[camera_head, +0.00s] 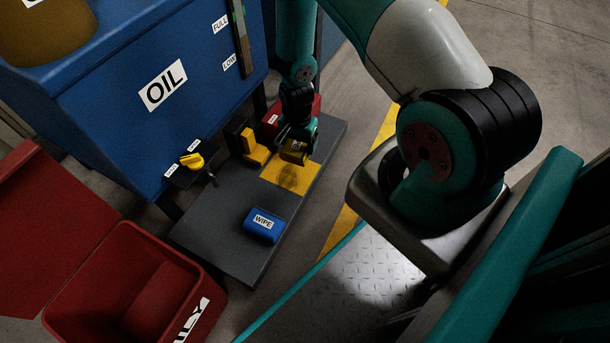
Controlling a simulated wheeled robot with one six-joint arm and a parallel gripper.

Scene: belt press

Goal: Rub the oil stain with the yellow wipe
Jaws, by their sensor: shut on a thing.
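My gripper (297,138) points down over the far part of the dark grey bench (230,252). It is shut on the yellow wipe (293,153), a small yellow block with a dark label. The oil stain (289,178) is a dark smudge on a yellow plate (308,172) on the bench. The wipe is at the plate's far edge, just beyond the stain. I cannot tell whether the wipe touches the plate. The stain is mostly uncovered.
A blue block labelled WIPE (263,225) lies at the bench's near end. A yellow bracket-like piece (253,147) and a red box (271,117) are near my gripper. The blue OIL tank (190,120) with a yellow valve handle (192,160) stands left. An open red bin (120,238) is front left.

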